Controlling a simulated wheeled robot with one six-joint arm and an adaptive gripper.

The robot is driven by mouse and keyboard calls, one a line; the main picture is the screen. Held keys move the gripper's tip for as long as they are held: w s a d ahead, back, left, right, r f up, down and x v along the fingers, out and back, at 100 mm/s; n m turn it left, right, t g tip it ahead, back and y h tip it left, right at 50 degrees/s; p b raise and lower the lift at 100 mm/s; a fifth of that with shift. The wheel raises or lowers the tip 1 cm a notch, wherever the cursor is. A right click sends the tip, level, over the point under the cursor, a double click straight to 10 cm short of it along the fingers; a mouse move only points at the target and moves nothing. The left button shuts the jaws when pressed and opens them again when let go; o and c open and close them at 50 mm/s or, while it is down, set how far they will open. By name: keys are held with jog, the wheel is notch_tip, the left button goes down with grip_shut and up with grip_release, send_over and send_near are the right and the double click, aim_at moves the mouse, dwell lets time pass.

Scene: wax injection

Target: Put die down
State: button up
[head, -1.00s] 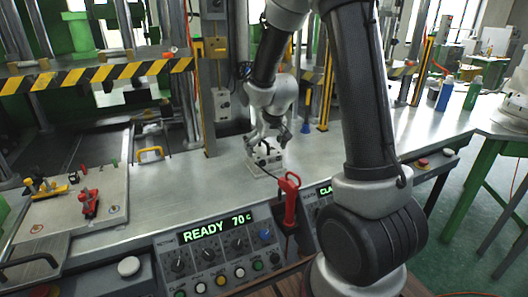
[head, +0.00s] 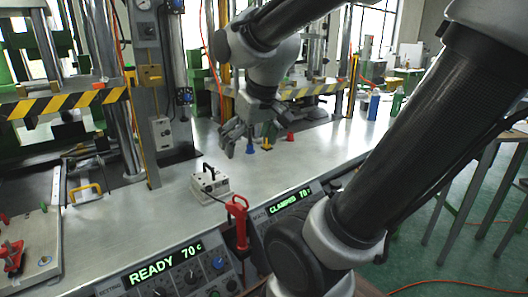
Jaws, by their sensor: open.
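The die (head: 209,182) is a small pale metal block with a black handle on top. It sits flat on the steel bench (head: 170,212), left of centre in the head view. My gripper (head: 240,151) is open and empty. It is apart from the die, to the right of it and farther up the picture. Its fingers point down toward the bench, and whether they touch anything cannot be told.
A red-handled tool (head: 238,212) stands at the bench's front edge beside the READY display (head: 165,264). Bench space around the die is clear.

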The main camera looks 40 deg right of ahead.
jog(key=s, duration=0.7)
jog(key=shift+s+r, duration=0.15)
jog(key=shift+s, duration=0.15)
dwell(0.8)
